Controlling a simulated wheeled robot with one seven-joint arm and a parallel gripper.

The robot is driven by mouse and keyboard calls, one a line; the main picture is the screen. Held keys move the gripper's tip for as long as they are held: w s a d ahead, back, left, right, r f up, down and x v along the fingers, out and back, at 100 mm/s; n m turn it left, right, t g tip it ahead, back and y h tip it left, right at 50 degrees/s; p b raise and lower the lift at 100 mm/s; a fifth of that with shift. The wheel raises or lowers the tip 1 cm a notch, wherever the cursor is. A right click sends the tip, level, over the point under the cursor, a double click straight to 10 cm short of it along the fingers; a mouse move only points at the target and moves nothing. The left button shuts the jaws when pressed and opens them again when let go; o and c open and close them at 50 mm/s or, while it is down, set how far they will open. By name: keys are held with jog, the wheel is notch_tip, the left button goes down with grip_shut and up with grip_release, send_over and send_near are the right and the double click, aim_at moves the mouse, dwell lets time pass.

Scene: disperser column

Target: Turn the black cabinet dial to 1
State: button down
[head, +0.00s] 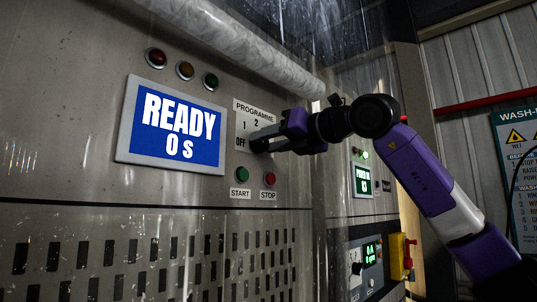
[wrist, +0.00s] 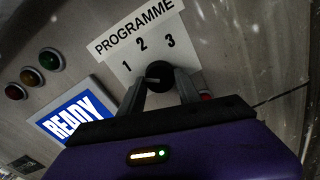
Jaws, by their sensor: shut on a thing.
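The black dial (wrist: 158,75) is on the cabinet's PROGRAMME plate (wrist: 138,41), with the numbers 1, 2 and 3 around it. My gripper (wrist: 161,84) has one finger on each side of the dial and is shut on it. A small pale mark shows on the dial's left side in the wrist view, nearer the left finger than the 1. I cannot read its exact setting. In the head view my gripper (head: 262,142) reaches in from the right and mostly hides the dial. The OFF label shows just left of the fingers.
A blue screen (head: 178,125) reads READY 0 S. The green START button (head: 242,174) and red STOP button (head: 269,179) sit just below the dial. Three lamps are above the screen. A thick pipe (head: 245,45) runs above the plate.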

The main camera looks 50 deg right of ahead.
jog(key=shift+m+b, duration=0.7)
jog(key=shift+m, duration=0.3)
jog(key=c, duration=0.8)
grip_release()
jog(key=shift+c, duration=0.2)
jog(key=s+b, duration=0.2)
jog(key=s, duration=0.5)
jog(key=shift+s, duration=0.4)
jog(key=shift+d, duration=0.15)
